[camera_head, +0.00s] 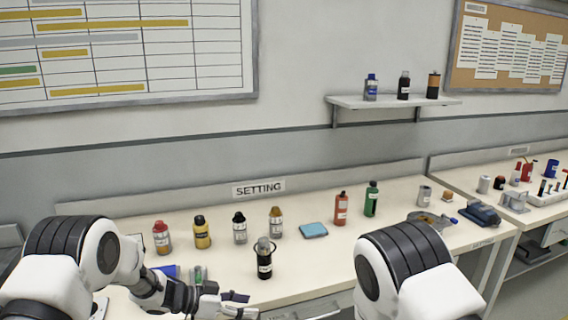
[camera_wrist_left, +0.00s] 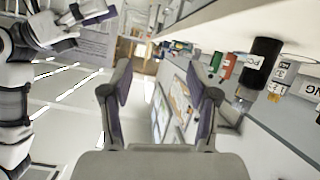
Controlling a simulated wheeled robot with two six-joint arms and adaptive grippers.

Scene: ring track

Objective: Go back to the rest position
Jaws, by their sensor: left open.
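My left gripper (camera_head: 238,303) reaches in low over the front of the SETTING bench (camera_head: 130,222). It is open, and nothing is between its fingers; in the left wrist view (camera_wrist_left: 160,105) the two fingers stand well apart. A black bottle with a white label and a clear top (camera_head: 264,266) stands on the bench just beyond the gripper, apart from it. The bottle also shows at the right of the left wrist view (camera_wrist_left: 262,62). My right arm shows at lower right in the head view, its gripper out of that frame. A part of an arm like mine shows at upper left in the wrist view, its jaws unclear.
A blue pad (camera_head: 313,230) lies between. A wall shelf (camera_head: 395,102) holds three bottles.

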